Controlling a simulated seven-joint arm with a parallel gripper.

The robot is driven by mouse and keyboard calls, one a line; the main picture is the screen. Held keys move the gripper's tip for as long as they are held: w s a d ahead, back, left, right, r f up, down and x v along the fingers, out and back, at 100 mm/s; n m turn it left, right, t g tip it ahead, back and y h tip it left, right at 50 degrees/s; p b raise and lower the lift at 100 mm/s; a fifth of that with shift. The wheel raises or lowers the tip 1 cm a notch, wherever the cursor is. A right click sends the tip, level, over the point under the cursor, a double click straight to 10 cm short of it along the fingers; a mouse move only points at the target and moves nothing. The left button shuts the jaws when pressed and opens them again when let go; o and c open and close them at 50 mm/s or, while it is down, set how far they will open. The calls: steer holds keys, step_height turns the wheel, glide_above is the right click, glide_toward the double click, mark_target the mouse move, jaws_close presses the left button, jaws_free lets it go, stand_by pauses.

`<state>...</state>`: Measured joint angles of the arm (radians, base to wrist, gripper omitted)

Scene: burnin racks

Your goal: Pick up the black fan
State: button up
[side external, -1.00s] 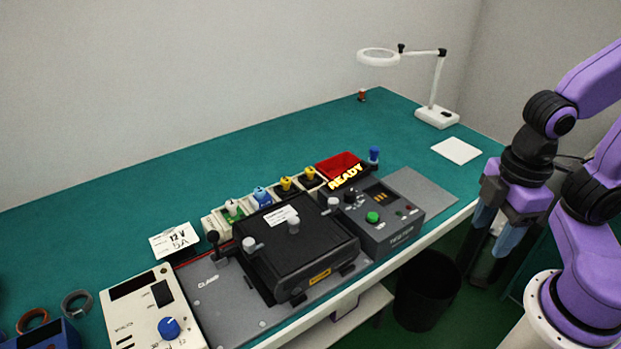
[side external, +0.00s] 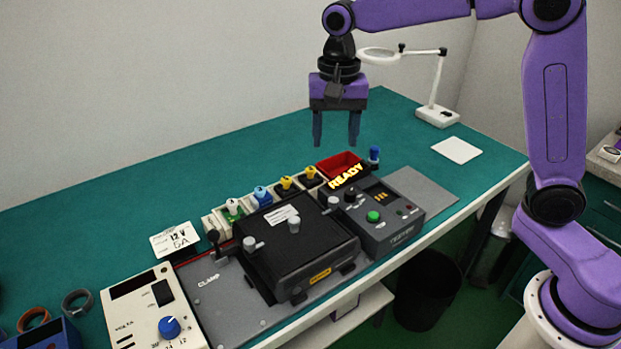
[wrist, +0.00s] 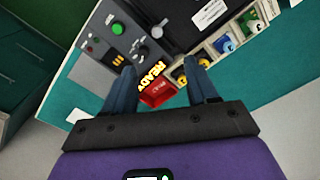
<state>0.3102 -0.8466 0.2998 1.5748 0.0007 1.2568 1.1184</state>
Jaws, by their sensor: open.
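Two small black parts with yellow knobs sit in neighbouring cells of a pale rack. One (side external: 286,185) is beside the blue part, and the other (side external: 310,176) is nearest the red bin. I cannot tell for certain which is the fan. In the wrist view, their yellow tops (wrist: 182,79) (wrist: 204,63) are by the right finger, which partly covers that area. My gripper (side external: 336,143) is open and empty, pointing down above the bench near the red bin. It also shows in the wrist view (wrist: 160,72).
A blue part (side external: 262,196) and a green part with white knob (side external: 232,210) fill other cells. A red bin (side external: 335,164) and the tester (side external: 385,222) with a lit READY sign (side external: 346,176) stand close by. A black fixture (side external: 305,252) lies in front. A magnifier lamp (side external: 436,108) stands behind right.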

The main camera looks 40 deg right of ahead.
steer(key=w+d+m, duration=0.2)
steer(key=w+m, duration=0.4)
steer(key=w, duration=0.2)
steer(key=m, duration=0.5)
glide_above(311, 169)
steer(key=f, duration=1.2)
steer(key=shift+s+d, duration=0.2)
steer(key=shift+d, duration=0.05)
steer(key=shift+w+a+f, duration=0.15)
steer(key=shift+f, duration=1.3)
steer(key=shift+w+a+f, duration=0.1)
steer(key=shift+w+f, duration=0.05)
steer(key=shift+f, duration=1.3)
jaws_close()
